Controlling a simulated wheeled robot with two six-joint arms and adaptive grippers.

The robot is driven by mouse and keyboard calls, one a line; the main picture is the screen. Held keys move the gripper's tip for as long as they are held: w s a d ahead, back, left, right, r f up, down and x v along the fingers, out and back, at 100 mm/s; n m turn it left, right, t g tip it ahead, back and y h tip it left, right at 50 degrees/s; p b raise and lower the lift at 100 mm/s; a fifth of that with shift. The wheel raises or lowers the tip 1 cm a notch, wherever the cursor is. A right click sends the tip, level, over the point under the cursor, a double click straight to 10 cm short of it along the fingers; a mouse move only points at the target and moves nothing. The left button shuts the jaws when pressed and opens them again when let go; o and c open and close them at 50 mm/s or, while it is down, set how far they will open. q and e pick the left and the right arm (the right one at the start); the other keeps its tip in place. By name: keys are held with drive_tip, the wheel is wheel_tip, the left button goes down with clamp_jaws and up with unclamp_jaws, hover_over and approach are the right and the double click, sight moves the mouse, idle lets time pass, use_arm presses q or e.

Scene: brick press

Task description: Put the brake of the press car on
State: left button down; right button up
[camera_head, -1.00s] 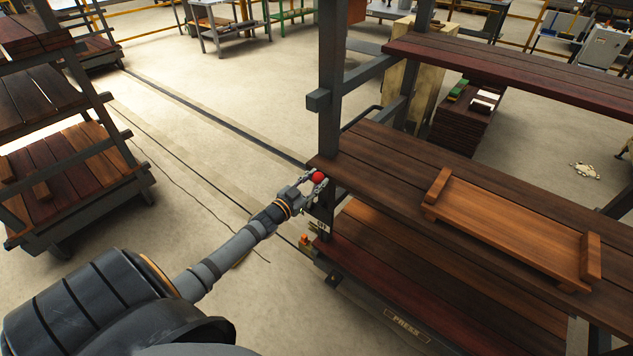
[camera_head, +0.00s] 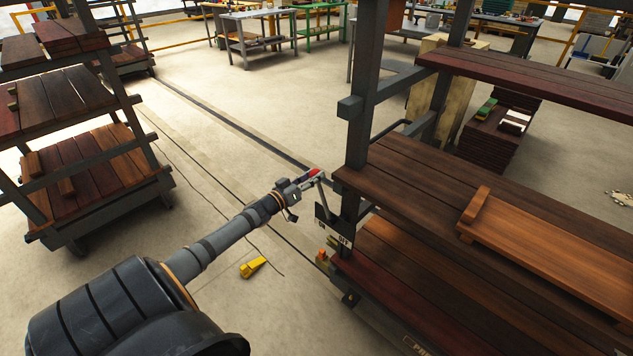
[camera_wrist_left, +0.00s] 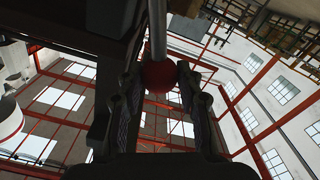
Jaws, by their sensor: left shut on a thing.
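The press car (camera_head: 400,168) is the dark wooden rack at the right, with a partly cut-off label low on its frame. Its brake lever (camera_head: 325,197) is a grey bar rising from a dark plate (camera_head: 335,228) at the near corner post, leaning left. White lettering on the plate is too small to read surely. My left gripper (camera_head: 310,176) is shut on the lever's red knob, mostly hidden by the fingers. In the left wrist view the red knob (camera_wrist_left: 160,75) sits between the two fingers, with the bar above it. My right gripper is not in view.
A wooden tray (camera_head: 535,240) lies on the car's middle shelf. A yellow wedge (camera_head: 253,267) lies on the floor left of the car. Another loaded rack (camera_head: 90,195) stands at the left. Floor between the racks is otherwise mostly clear.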

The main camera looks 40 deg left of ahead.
use_arm(q)
drive_tip(key=shift+a+f, duration=0.1)
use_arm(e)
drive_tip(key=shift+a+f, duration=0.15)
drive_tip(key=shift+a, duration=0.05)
use_arm(q)
drive_tip(key=c, duration=0.9)
unclamp_jaws()
drive_tip(key=shift+a, duration=0.1)
drive_tip(key=shift+o, duration=0.2)
drive_tip(key=shift+s, duration=0.1)
drive_tip(key=s, duration=1.1)
drive_tip(key=shift+s+a, duration=0.4)
drive_tip(key=shift+a, duration=0.05)
drive_tip(key=shift+f, duration=0.1)
